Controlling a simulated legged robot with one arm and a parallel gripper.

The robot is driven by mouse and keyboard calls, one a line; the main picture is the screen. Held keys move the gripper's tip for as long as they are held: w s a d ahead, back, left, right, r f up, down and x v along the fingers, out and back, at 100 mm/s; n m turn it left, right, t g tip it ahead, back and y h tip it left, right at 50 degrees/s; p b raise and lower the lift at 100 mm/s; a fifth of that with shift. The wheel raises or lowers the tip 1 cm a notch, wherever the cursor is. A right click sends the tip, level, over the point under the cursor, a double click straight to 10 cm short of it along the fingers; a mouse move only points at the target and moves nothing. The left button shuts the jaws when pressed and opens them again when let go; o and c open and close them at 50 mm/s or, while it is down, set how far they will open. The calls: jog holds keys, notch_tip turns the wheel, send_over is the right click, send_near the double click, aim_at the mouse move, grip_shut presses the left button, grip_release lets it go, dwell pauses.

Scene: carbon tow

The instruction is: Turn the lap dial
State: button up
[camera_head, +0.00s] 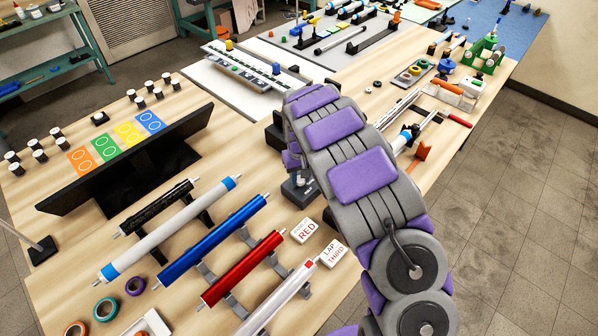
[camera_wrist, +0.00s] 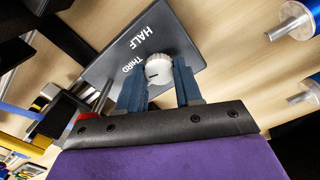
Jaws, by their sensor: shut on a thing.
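The lap dial is a white ribbed knob (camera_wrist: 158,70) on a dark grey plate (camera_wrist: 118,62) in the wrist view. The plate carries the words HALF and THIRD, and a short dark mark shows on the knob's face. My gripper (camera_wrist: 159,84) has its two blue-grey fingers on either side of the knob and is shut on it. In the head view my arm hides most of the gripper and the dial. A white card reading LAP THIRD (camera_head: 334,254) lies on the table.
A card reading RED (camera_head: 306,231) lies near the LAP card. A blue roller (camera_head: 213,238), a red roller (camera_head: 243,267) and other rollers rest on brackets to the left. A black panel (camera_head: 70,199) stands farther left. Rods and fittings lie right of my arm.

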jog(key=shift+s+f+m+p, duration=0.15)
jog(key=shift+m+p, duration=0.45)
jog(key=shift+m, duration=0.6)
jog(key=o, duration=0.9)
jog(key=shift+s, duration=0.1)
jog(key=shift+o, duration=0.7)
jog(key=shift+r, duration=0.2)
